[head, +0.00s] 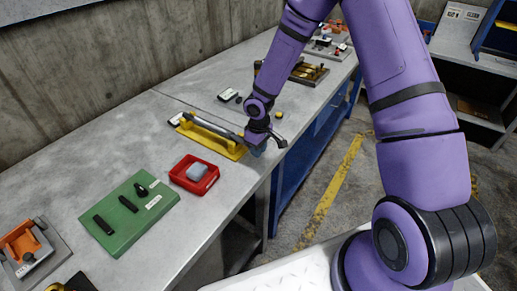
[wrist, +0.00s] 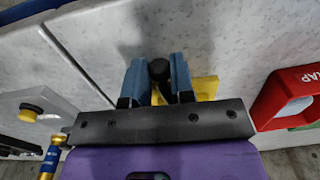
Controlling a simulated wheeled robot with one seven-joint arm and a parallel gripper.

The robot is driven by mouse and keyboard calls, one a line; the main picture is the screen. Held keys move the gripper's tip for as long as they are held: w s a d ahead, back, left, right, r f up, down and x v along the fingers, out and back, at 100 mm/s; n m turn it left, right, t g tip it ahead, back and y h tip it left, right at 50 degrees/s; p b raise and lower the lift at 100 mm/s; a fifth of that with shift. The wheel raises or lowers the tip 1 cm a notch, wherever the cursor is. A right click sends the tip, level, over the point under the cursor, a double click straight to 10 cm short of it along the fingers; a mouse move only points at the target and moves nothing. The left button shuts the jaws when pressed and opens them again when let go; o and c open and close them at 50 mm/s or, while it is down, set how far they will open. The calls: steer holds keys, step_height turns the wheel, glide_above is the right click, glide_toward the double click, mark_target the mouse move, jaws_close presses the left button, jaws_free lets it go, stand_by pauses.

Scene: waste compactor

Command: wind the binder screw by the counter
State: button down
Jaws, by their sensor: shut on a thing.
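The yellow binder (head: 212,138) sits on the counter with a grey bar along its top. My gripper (head: 257,148) is at the binder's right end, near the counter's front edge. In the wrist view the two blue fingers (wrist: 159,80) stand on either side of a round black knob (wrist: 159,68), which looks like the binder screw's head, and are shut on it. Part of the yellow base (wrist: 205,88) shows beside the fingers. The rest of the screw is hidden by my gripper.
A green board (head: 112,229) with black parts and an orange clamp (head: 20,245) lie at the left. Other fixtures (head: 305,71) stand farther back on the counter.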

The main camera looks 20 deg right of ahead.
steer(key=shift+y, duration=0.3)
steer(key=shift+s+a+f+g+y, duration=0.1)
steer(key=shift+f+g+y, duration=0.05)
steer(key=shift+g+y, duration=0.4)
steer(key=shift+s+a+f+g+y, duration=0.1)
steer(key=shift+g+y, duration=0.35)
steer(key=shift+y, duration=0.1)
steer(key=shift+s+a+g+y, duration=0.2)
steer(key=shift+a+g+y, duration=0.15)
steer(key=shift+g+y, duration=0.5)
steer(key=c, duration=1)
jaws_free()
steer(key=shift+d, duration=0.1)
